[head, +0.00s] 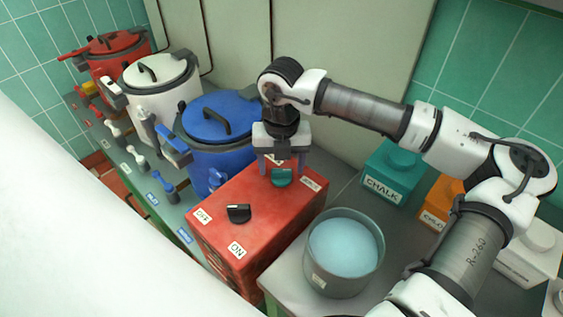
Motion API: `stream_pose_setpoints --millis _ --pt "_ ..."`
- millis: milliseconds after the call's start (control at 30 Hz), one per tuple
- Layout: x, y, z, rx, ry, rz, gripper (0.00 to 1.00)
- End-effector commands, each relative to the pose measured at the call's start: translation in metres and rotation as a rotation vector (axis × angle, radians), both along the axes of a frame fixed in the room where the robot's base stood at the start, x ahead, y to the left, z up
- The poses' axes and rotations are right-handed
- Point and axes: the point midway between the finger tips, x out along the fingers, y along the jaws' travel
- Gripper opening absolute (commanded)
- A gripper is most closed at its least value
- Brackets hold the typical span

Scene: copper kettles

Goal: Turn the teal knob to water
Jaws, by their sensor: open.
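The teal knob (282,177) sits on top of a red box (262,202), near its back right. My gripper (283,170) points down over the teal knob with its fingers apart, one on each side of it in the picture. I cannot tell whether the fingers touch the knob. A label lies to the right of the knob and another behind it, partly hidden by my gripper; their words are too small to read. A black knob (238,213) sits nearer on the same box, between labels reading OFF and ON.
A blue kettle (217,137) stands close left of my gripper, with a white kettle (160,95) and a red kettle (113,58) beyond. A grey pot of bluish liquid (343,250) stands right of the box. A teal CHALK container (392,172) and an orange one stand further right.

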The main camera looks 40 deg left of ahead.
Motion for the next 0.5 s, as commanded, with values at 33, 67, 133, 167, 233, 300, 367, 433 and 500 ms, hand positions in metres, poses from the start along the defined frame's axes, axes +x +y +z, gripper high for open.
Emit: stream_pose_setpoints --millis 33,67,133,167,233,300,367,433,500 --pt "-0.0004 -0.0001 -0.0039 0.000 0.001 0.000 0.65" --pt "-0.0005 -0.0001 -0.0061 0.000 0.002 0.000 0.65" --pt "-0.0004 -0.0002 -0.0093 -0.001 0.001 0.000 0.65" --pt "-0.0003 -0.0001 -0.0101 0.000 0.000 0.000 0.65" --pt "-0.0002 -0.0001 -0.0112 0.000 0.000 0.000 0.65" --pt "-0.0001 -0.0001 -0.0114 0.001 -0.001 0.000 0.65" --pt "-0.0001 -0.0001 -0.0114 0.000 0.000 0.000 0.65" --pt "-0.0001 -0.0001 -0.0113 0.000 0.000 0.000 0.64" --pt "-0.0001 -0.0001 -0.0112 0.000 0.000 0.000 0.55"
